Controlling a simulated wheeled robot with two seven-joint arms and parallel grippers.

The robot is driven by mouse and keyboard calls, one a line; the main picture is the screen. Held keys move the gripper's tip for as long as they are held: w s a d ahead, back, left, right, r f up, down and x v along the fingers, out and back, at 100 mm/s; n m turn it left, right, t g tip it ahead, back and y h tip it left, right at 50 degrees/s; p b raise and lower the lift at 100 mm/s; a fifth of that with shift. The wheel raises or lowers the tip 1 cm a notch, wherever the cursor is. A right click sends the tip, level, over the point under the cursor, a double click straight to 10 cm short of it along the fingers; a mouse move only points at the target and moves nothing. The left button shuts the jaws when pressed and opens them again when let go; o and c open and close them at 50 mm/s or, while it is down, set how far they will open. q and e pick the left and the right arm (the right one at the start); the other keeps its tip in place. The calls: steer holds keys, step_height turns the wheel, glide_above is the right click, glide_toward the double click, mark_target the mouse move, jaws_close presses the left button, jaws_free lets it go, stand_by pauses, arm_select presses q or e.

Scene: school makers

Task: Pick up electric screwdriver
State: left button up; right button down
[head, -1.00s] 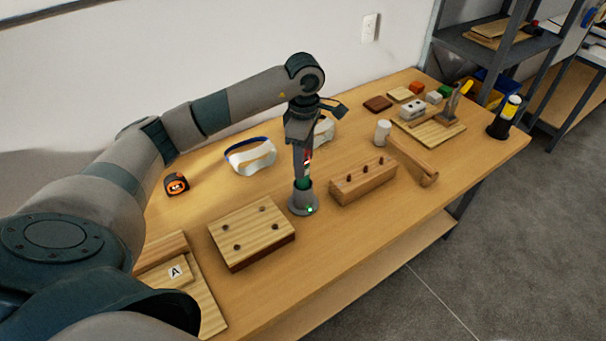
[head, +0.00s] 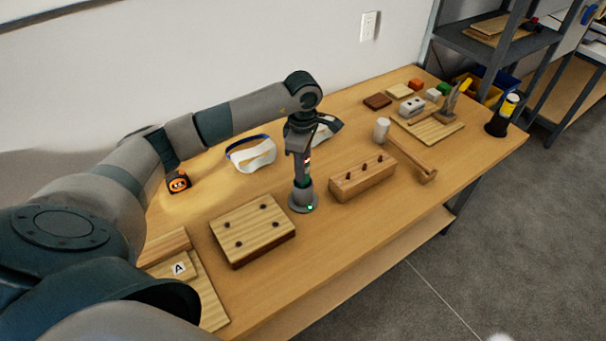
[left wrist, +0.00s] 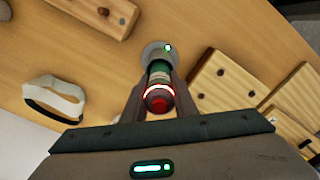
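The electric screwdriver (head: 307,161) stands upright in a round grey holder (head: 303,199) with a small green light. It has a green body with a red end and a white band, and also shows in the left wrist view (left wrist: 159,96). My left gripper (head: 302,172) points down over it, with one finger on each side of the body. In the left wrist view the fingers (left wrist: 160,82) look open around the screwdriver, with no clear grip. The fingers hide part of the body in the head view. My right gripper is not in view.
A wooden block with dark holes (head: 252,230) lies left of the holder, and a peg block (head: 362,178) stands close on its right. White goggles (head: 252,156) and an orange tape measure (head: 178,183) lie behind to the left. A mallet (head: 410,158) lies farther right.

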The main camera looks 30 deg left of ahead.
arm_select(q)
jaws_close()
steer(key=shift+r, duration=0.15)
step_height(320, 180, up, 8)
steer(key=b, duration=0.3)
steer(key=shift+w+r+b, duration=0.1)
steer(key=shift+r+b, duration=0.15)
steer(key=shift+b, duration=0.05)
steer(key=shift+r, duration=0.65)
